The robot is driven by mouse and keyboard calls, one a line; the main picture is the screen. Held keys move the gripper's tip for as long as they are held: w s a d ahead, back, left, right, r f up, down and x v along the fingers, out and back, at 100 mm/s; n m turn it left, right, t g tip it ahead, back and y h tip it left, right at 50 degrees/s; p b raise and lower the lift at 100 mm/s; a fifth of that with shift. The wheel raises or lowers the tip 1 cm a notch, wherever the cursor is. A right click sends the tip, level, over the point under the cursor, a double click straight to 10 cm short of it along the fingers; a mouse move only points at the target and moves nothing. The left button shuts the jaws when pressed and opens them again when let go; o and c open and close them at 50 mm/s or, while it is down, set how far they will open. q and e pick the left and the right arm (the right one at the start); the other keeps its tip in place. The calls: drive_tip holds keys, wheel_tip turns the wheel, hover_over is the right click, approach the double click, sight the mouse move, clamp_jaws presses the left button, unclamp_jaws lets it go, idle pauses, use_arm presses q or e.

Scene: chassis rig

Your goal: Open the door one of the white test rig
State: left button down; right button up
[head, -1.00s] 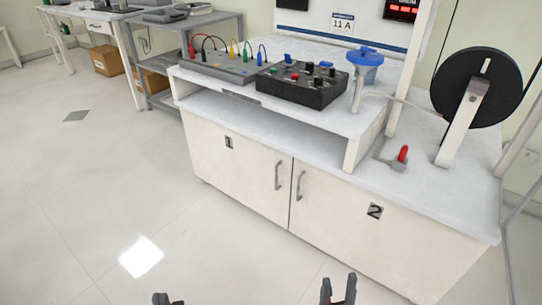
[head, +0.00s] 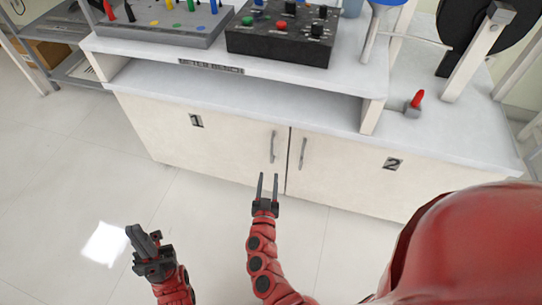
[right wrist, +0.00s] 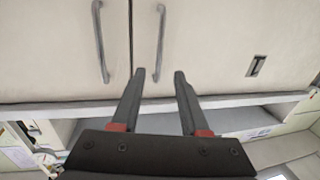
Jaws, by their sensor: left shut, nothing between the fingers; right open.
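Door one (head: 196,135) of the white test rig (head: 240,88) is shut, marked "1". Its grey vertical handle (head: 273,147) is near its right edge. My right gripper (head: 267,178) is open and empty, pointing at the doors just below this handle in the head view. In the right wrist view, which is upside down, door one's handle (right wrist: 160,45) appears between the fingertips (right wrist: 159,71), with a gap before them. Door two's handle (right wrist: 100,42) is left of it there. My left gripper (head: 135,232) is shut and empty, low at the left over the floor.
Door two (head: 393,164) is shut, with its own handle (head: 303,153) close to door one's. The worktop (head: 250,88) overhangs the doors and carries a black control box (head: 282,38). The floor (head: 70,185) before the doors is clear.

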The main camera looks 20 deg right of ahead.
sight(272, 152)
drive_tip(key=b+x, duration=0.2)
drive_tip(key=x, duration=0.8)
drive_tip(key=shift+w+d, duration=0.1)
drive_tip(key=shift+w, duration=0.05)
clamp_jaws()
idle(0.9)
